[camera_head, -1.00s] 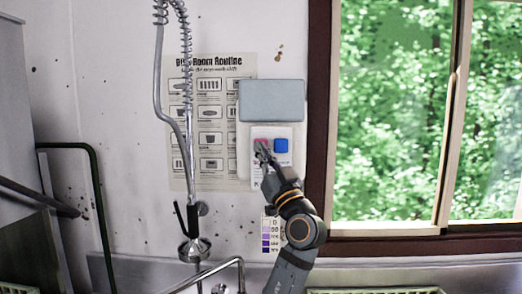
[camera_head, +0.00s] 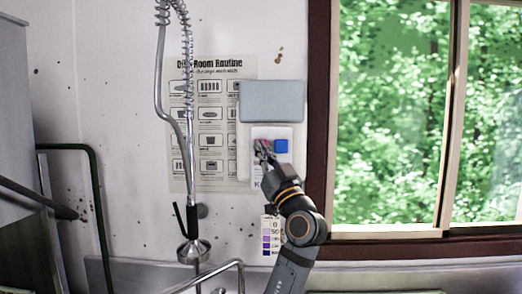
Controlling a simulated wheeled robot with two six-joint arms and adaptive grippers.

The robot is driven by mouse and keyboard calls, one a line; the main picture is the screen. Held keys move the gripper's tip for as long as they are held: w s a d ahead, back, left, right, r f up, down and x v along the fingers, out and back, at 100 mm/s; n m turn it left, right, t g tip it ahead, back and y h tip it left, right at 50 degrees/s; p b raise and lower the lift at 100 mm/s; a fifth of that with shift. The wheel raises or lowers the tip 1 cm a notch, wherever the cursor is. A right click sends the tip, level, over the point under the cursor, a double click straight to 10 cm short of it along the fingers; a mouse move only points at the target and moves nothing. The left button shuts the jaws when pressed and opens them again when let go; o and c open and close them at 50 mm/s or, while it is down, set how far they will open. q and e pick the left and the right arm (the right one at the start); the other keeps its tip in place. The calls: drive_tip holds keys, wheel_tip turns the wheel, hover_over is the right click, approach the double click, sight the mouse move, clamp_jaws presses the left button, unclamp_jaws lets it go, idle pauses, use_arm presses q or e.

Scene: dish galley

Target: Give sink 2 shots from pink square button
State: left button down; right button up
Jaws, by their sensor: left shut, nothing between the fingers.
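The pink square button (camera_head: 265,142) is on a white wall panel (camera_head: 285,131) under a grey-blue box (camera_head: 271,101). Most of the button is hidden behind my left gripper (camera_head: 261,148). Only the edge of the sink (camera_head: 400,279) shows along the bottom. My right gripper is not in view.
A spray hose with a coiled spring (camera_head: 187,70) hangs in front of a wall poster (camera_head: 210,120). A chrome faucet (camera_head: 215,268) stands low in front. A dark window frame (camera_head: 319,100) is close to the right of the panel. A green rail (camera_head: 98,200) is at left.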

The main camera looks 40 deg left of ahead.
use_arm(q)
drive_tip(key=shift+w, duration=0.15)
drive_tip(key=shift+w+a+b, duration=0.45)
drive_tip(key=shift+w+a, duration=0.1)
drive_tip(key=shift+w, duration=0.05)
idle(1.2)
drive_tip(key=shift+d, duration=0.1)
drive_tip(key=shift+s+d+f+b, duration=0.2)
drive_tip(key=shift+s+d+b, duration=0.25)
drive_tip(key=shift+s+b, duration=0.15)
drive_tip(key=shift+s+d+r, duration=0.1)
drive_tip(key=shift+s+d, duration=0.1)
drive_tip(key=shift+s, duration=0.05)
drive_tip(key=shift+s, duration=0.1)
